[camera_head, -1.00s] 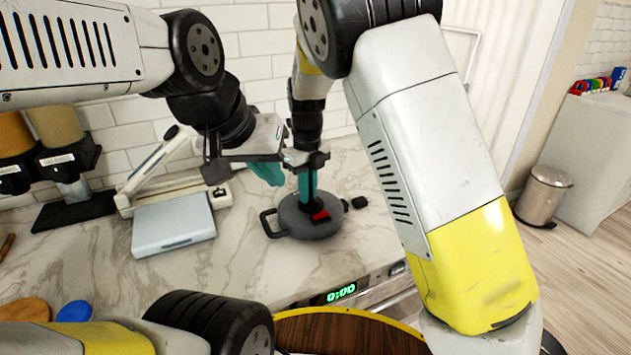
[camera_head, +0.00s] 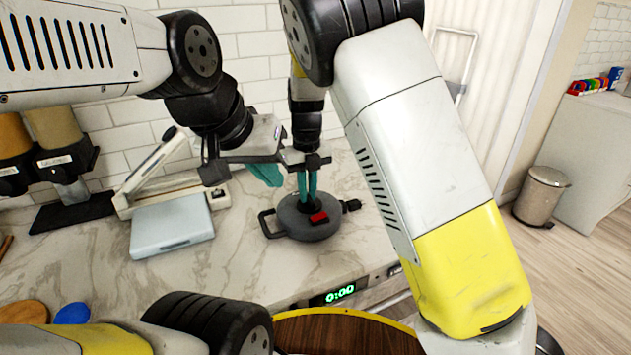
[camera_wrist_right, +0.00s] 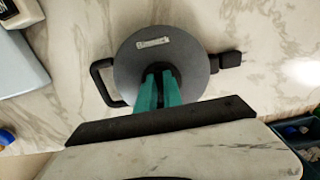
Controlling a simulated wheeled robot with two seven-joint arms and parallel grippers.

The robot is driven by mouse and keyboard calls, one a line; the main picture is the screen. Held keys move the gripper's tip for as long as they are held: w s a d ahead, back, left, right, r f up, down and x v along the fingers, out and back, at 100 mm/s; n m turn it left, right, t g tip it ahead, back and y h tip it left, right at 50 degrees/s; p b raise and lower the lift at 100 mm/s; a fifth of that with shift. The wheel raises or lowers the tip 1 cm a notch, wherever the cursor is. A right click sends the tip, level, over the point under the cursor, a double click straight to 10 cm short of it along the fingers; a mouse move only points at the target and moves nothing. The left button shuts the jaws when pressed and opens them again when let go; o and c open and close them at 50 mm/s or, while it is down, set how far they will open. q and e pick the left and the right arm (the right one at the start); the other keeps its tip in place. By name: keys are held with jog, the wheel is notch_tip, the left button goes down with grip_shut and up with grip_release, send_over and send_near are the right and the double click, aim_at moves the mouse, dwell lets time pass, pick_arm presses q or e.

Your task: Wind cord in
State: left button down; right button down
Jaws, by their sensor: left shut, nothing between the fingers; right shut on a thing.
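A round dark grey cord reel (camera_head: 296,228) lies flat on the marble counter, with a loop handle (camera_head: 265,224) on its left and a red switch (camera_head: 319,217) on its front. In the right wrist view the reel (camera_wrist_right: 190,60) shows from above. The black plug (camera_head: 351,205) sits close against the reel's right side, and it also shows in the right wrist view (camera_wrist_right: 230,60). My right gripper (camera_head: 308,200) points down and is shut on the dark knob (camera_head: 311,208) at the reel's centre. My left gripper (camera_head: 267,176) is shut and empty, above and behind the reel's left side.
A pale blue-grey box (camera_head: 172,226) and a white hinged device (camera_head: 165,178) stand left of the reel. Dispensers (camera_head: 62,155) are at the back left. Bare counter (camera_head: 235,255) lies in front of the reel. A bin (camera_head: 541,195) stands on the floor at right.

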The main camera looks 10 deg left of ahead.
jog(key=c, duration=1.5)
grip_release()
notch_tip(320, 180, up, 8)
jog(key=shift+f, duration=0.1)
jog(key=shift+d, duration=0.1)
